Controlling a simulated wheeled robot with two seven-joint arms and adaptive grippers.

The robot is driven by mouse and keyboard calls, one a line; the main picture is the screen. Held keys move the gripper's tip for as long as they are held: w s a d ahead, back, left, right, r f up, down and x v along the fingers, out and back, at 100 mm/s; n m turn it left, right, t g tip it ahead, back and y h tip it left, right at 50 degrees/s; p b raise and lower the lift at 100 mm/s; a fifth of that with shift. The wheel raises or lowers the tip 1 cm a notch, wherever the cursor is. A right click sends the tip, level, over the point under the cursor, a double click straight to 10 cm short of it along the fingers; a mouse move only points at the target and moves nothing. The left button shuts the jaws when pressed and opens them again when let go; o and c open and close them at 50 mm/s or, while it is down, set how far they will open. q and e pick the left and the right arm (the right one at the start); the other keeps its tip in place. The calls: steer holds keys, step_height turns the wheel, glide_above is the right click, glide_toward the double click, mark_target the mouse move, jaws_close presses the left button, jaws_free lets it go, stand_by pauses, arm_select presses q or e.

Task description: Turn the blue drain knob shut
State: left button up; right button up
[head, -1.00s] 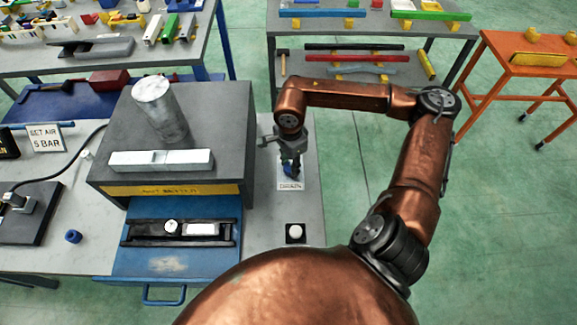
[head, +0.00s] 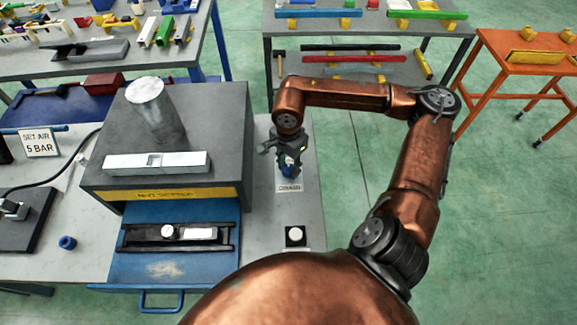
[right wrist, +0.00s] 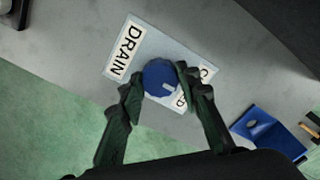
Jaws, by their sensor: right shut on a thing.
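The blue drain knob (right wrist: 157,75) sits on a light plate (right wrist: 147,45) with a DRAIN label and a second label, partly hidden. A pale pointer mark on the knob faces the second label, toward the lower right of the right wrist view. My right gripper (right wrist: 160,82) has one finger on each side of the knob and is shut on it. In the head view my right gripper (head: 288,165) points down over the knob (head: 289,171), which is partly covered by the fingers. My left gripper is not in view.
A grey press block (head: 225,130) with a metal cylinder (head: 155,108) stands left of the knob. A blue tray (head: 165,268) is in front of it. A white button (head: 295,234) on a black base lies nearer me. A blue ring (head: 67,242) lies at left.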

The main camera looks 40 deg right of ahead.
mark_target(289, 168)
steer(key=o, duration=1.2)
steer(key=shift+c, duration=0.2)
steer(key=shift+r, duration=0.1)
step_height(289, 168, up, 12)
